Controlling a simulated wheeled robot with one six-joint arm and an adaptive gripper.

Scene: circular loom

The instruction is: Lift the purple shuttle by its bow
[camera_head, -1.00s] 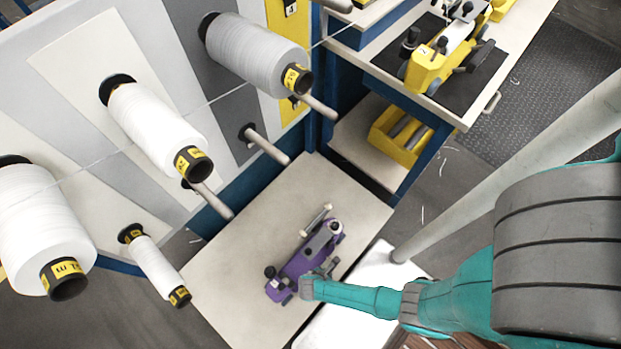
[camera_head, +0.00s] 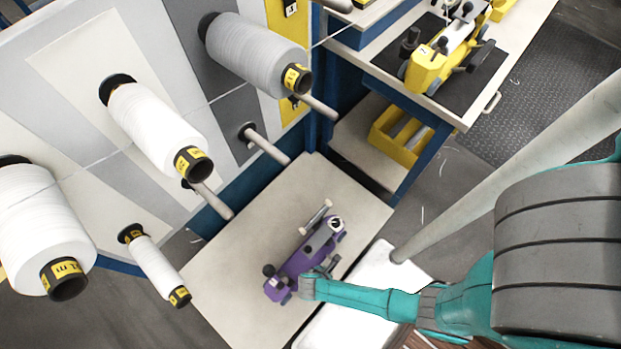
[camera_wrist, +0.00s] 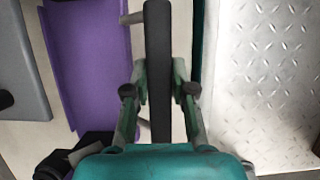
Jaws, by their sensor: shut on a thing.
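The purple shuttle (camera_head: 298,264) is at the light table (camera_head: 237,262) in the lower middle of the head view. It also shows at the left of the wrist view (camera_wrist: 88,60). Its bow, a dark bar (camera_wrist: 157,50), runs upright through the middle of the wrist view. My gripper (camera_head: 328,267) reaches the shuttle from the right side. In the wrist view my gripper (camera_wrist: 159,82) has one finger on each side of the bow and is shut on it. I cannot tell whether the shuttle's underside is clear of the tabletop.
White yarn spools (camera_head: 157,127) stick out from the panel at the left, near the table. A pale post (camera_head: 500,165) stands right of the table. A yellow shuttle (camera_head: 432,66) sits on the upper shelf, with a yellow bin (camera_head: 400,140) below. The table's left part is bare.

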